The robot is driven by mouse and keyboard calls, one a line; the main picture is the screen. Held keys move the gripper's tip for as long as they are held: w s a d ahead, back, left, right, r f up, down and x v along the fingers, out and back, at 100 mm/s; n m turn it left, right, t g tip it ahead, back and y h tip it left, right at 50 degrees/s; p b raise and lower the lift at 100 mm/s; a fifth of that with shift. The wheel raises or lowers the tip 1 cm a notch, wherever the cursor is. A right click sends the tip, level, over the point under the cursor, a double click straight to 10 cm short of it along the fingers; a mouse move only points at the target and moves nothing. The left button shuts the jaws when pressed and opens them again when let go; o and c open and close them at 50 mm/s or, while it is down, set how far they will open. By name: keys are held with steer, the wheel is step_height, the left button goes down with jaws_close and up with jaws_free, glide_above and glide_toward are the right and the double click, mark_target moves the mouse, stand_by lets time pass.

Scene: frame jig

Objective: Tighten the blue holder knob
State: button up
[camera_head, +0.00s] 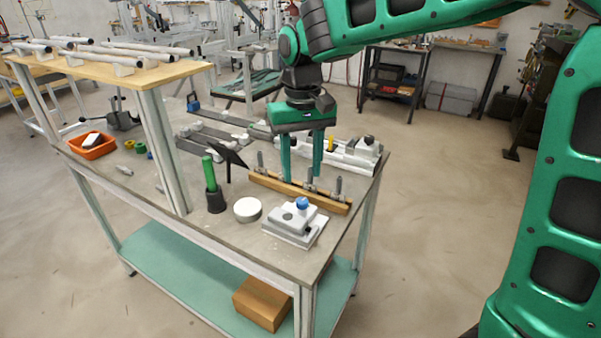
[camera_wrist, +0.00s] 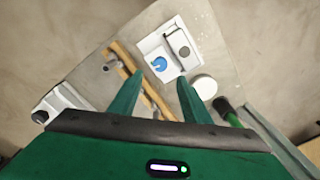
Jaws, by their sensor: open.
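The blue holder knob (camera_head: 302,203) sits on top of a pale grey block-like holder (camera_head: 288,240) near the front right of the workbench. In the wrist view the blue knob (camera_wrist: 159,64) lies on the white holder (camera_wrist: 151,43), ahead of my fingers and roughly centred. My gripper (camera_head: 304,180) hangs pointing down, above and behind the holder, near the wooden rail. Its two green fingers are apart, with nothing seen between them; they also show in the wrist view (camera_wrist: 160,92). The gripper does not touch the knob.
A wooden rail with upright pins (camera_head: 327,202) stands just behind the holder. A white round disc (camera_head: 247,209) and a green-handled tool in a black cup (camera_head: 210,178) are left of it. An orange bin (camera_head: 91,146) is far left. The bench's front right corner is bare.

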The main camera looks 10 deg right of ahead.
mark_target(302, 200)
steer(key=shift+c, duration=1.3)
steer(key=shift+n, duration=0.6)
step_height(302, 200, down, 8)
steer(key=shift+s, duration=0.15)
steer(key=c, duration=0.8)
